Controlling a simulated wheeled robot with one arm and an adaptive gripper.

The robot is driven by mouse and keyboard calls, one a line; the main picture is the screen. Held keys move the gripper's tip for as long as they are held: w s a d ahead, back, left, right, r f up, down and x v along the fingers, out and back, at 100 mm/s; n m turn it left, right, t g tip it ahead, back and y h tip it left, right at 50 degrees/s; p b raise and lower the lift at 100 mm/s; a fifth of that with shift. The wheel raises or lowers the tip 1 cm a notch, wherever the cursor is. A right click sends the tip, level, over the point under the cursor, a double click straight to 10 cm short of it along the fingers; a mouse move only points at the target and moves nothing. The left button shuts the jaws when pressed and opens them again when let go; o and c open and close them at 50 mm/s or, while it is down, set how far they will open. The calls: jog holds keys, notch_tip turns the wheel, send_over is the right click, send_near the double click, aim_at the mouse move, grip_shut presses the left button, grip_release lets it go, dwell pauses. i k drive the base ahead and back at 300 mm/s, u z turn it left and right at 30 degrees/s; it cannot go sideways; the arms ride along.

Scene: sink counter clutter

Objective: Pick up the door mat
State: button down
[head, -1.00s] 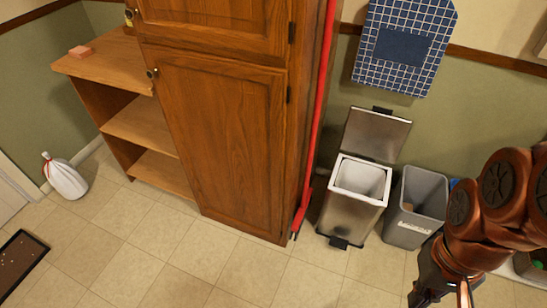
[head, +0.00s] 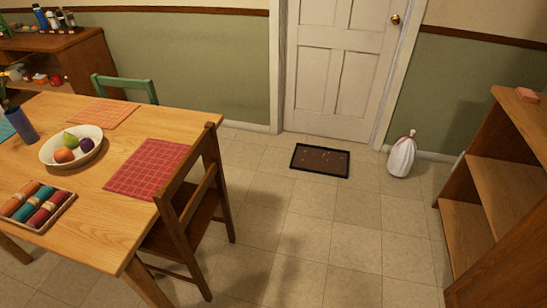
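The door mat (head: 320,161) lies flat on the tiled floor in front of the white door, near the middle of the head view. It is brown with a black border, and small light specks show on it. Nothing lies over it. My gripper is not in the head view now, so its state is hidden.
A white bag (head: 402,157) stands right of the mat. A wooden shelf unit (head: 466,240) is at the right edge. A wooden table (head: 95,185) with a chair (head: 190,215) fills the left. Floor (head: 320,235) between them is clear. The door (head: 335,70) is shut.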

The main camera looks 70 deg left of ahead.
aim_at(315, 163)
jog(key=u, duration=1.85)
jog(key=i, duration=0.8)
jog(key=z, duration=0.3)
jog(key=i, duration=1.8)
jog(key=u, duration=1.05)
jog(key=i, duration=1.05)
jog(key=u, duration=0.7)
